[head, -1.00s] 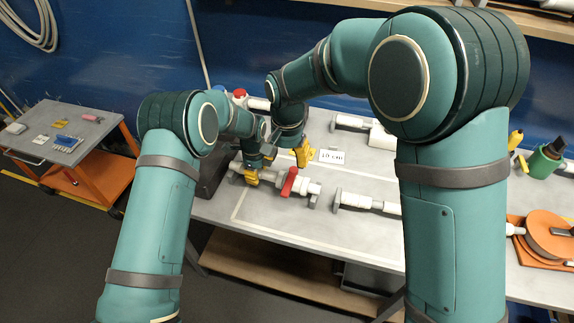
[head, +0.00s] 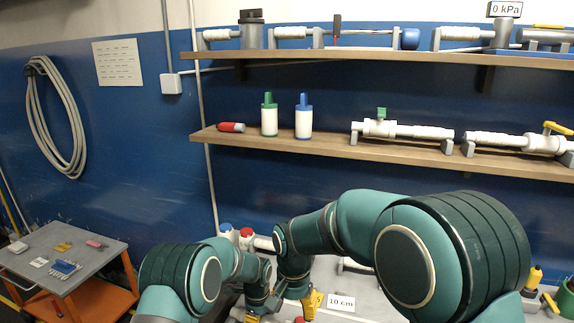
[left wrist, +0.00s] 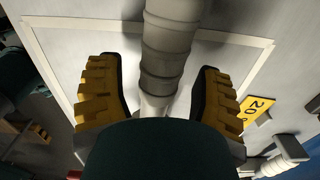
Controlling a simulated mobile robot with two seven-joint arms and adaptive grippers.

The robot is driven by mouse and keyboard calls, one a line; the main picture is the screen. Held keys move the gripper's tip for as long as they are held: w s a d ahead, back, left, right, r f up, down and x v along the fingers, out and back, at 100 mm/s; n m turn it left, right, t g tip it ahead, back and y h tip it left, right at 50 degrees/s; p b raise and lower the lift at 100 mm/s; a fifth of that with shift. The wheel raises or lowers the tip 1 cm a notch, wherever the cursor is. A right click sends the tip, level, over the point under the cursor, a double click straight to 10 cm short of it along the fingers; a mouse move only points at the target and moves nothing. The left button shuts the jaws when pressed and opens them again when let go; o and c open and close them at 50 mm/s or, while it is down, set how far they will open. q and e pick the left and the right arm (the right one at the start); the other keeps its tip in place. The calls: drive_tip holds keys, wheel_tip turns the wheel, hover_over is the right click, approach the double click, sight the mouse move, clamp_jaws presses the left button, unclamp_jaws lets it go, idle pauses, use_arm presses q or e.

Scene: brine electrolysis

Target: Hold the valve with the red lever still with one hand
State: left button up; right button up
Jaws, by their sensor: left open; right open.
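The valve with the red lever is almost wholly below the head view; only a small red bit (head: 299,320) shows at the bottom edge. My left gripper (head: 252,317) is partly cut off there. In the left wrist view its yellow fingers (left wrist: 160,100) are open, one on each side of a grey-white ribbed pipe (left wrist: 166,50). Gaps show between the fingers and the pipe. I cannot tell which part of the valve this pipe is. My right gripper (head: 313,302) is open, pointing down beside the "10 cm" card (head: 341,302).
Two wooden shelves (head: 350,150) on the blue wall hold pipe assemblies, two bottles and a red-tipped tool. A side cart (head: 40,290) stands at left. Red and blue caps (head: 246,232) show behind my left arm. In the left wrist view a yellow "20" tag (left wrist: 258,106) lies at right.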

use_arm(q)
wheel_tip(320, 180, up, 11)
idle(0.3)
